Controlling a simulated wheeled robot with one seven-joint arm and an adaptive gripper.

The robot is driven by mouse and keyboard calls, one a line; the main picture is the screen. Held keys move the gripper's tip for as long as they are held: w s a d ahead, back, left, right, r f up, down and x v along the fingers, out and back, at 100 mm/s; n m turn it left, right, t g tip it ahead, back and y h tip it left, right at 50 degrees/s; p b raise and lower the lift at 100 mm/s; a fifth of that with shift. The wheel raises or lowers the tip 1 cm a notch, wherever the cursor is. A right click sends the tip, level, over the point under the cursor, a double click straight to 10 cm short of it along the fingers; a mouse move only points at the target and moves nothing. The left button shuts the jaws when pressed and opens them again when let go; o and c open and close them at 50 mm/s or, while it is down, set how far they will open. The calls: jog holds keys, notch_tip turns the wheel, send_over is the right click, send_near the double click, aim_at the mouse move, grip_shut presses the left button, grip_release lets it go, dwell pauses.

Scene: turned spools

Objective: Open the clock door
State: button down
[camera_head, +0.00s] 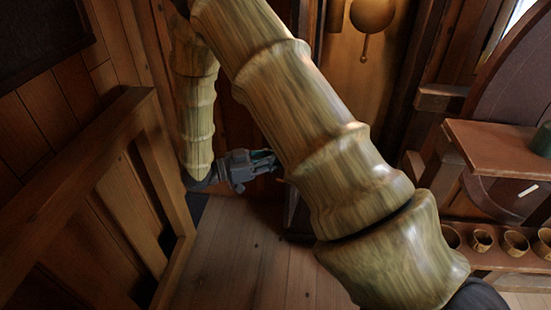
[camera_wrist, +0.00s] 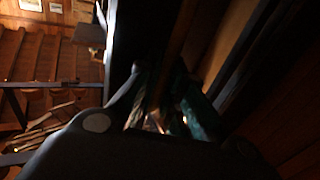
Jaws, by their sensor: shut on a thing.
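The clock shows at the top of the head view, with a brass pendulum (camera_head: 372,14) hanging against a lit wooden back. A dark upright edge, seemingly the clock door (camera_head: 296,212), stands low beside my arm, and my arm hides most of it. My gripper (camera_head: 268,160) is at the left of this edge, with its greenish fingers pointing right. In the wrist view my gripper (camera_wrist: 170,105) has its fingers closed around a narrow part at the dark door (camera_wrist: 125,40). The gripped part is in shadow; its shape and the door's exact angle are unclear.
A wooden railing (camera_head: 85,185) stands at the left, close to my forearm. At the right are a reddish-brown shelf (camera_head: 495,148) with a green object (camera_head: 541,140), and several small cups (camera_head: 482,240) below. Bare floorboards (camera_head: 235,250) lie under my gripper.

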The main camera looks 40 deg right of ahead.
jog(key=shift+a+f, duration=0.1)
jog(key=c, duration=1.5)
grip_release()
jog(key=v, duration=1.2)
